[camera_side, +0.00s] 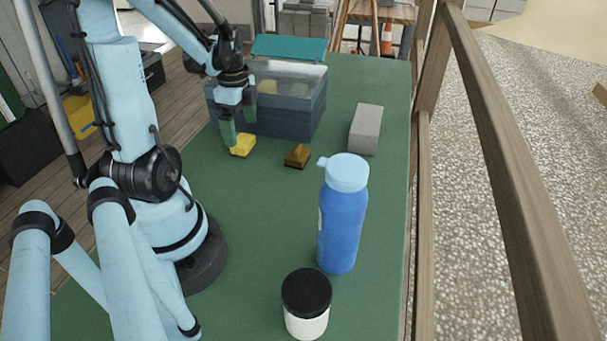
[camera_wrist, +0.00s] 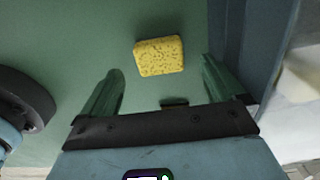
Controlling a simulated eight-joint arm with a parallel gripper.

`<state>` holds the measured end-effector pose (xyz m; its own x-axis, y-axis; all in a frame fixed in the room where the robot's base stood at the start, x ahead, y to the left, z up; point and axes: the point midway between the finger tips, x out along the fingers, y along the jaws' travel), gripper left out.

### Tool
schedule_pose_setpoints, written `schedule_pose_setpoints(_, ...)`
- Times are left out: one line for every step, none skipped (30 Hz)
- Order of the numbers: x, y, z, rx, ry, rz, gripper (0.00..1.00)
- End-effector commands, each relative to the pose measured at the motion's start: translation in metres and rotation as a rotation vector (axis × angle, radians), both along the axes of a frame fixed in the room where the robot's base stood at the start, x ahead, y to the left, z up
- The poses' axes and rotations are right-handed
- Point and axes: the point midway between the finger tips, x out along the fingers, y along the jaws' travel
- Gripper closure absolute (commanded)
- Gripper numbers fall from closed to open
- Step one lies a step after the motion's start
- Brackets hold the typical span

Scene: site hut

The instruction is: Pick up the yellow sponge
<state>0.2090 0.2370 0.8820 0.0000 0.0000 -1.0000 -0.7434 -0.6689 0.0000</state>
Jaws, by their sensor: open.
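The yellow sponge (camera_side: 243,145) lies on the green table top, close to the front of the grey-blue bin. In the wrist view the sponge (camera_wrist: 159,56) shows whole, ahead of and between the two green fingers, with nothing touching it there. My gripper (camera_side: 238,128) is open and empty, pointing down at the sponge. In the wrist view my gripper (camera_wrist: 162,80) has its fingers spread wider than the sponge.
The grey-blue bin (camera_side: 290,117) with a clear upper part stands just behind. A brown wooden-looking block (camera_side: 297,155), a grey block (camera_side: 366,130), a blue bottle (camera_side: 342,225) and a white jar with black lid (camera_side: 306,318) stand on the green table (camera_side: 255,225). Its middle is clear.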

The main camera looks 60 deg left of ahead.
Motion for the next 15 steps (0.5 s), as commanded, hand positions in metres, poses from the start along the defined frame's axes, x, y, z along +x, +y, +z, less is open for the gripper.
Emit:
schedule_pose_setpoints(0.000, 0.000, -0.004, 0.000, 0.000, 0.000, 0.04)
schedule_pose_setpoints(0.000, 0.000, -0.007, 0.000, 0.000, 0.000, 0.04)
schedule_pose_setpoints(0.000, 0.000, -0.012, 0.000, 0.000, 0.000, 0.04)
schedule_pose_setpoints(0.000, 0.000, -0.015, 0.000, 0.000, 0.000, 0.04)
schedule_pose_setpoints(0.000, 0.001, -0.019, 0.000, 0.000, 0.000, 0.04)
schedule_pose_setpoints(-0.001, 0.001, -0.024, 0.000, 0.000, 0.000, 0.04)
schedule_pose_setpoints(-0.001, 0.001, -0.028, 0.000, 0.000, 0.000, 0.04)
schedule_pose_setpoints(-0.001, 0.001, -0.031, 0.000, 0.000, 0.000, 0.04)
schedule_pose_setpoints(-0.001, 0.001, -0.035, 0.000, 0.000, 0.000, 0.04)
schedule_pose_setpoints(0.000, 0.001, -0.038, 0.000, 0.000, 0.000, 0.04)
schedule_pose_setpoints(0.000, 0.001, -0.041, 0.000, 0.000, 0.000, 0.04)
schedule_pose_setpoints(-0.001, 0.001, -0.043, 0.000, 0.000, 0.000, 0.04)
schedule_pose_setpoints(-0.001, 0.001, -0.045, 0.000, 0.000, 0.000, 0.04)
schedule_pose_setpoints(-0.001, 0.001, -0.046, 0.000, 0.000, 0.000, 0.04)
schedule_pose_setpoints(-0.001, 0.001, -0.047, 0.000, 0.000, 0.000, 0.04)
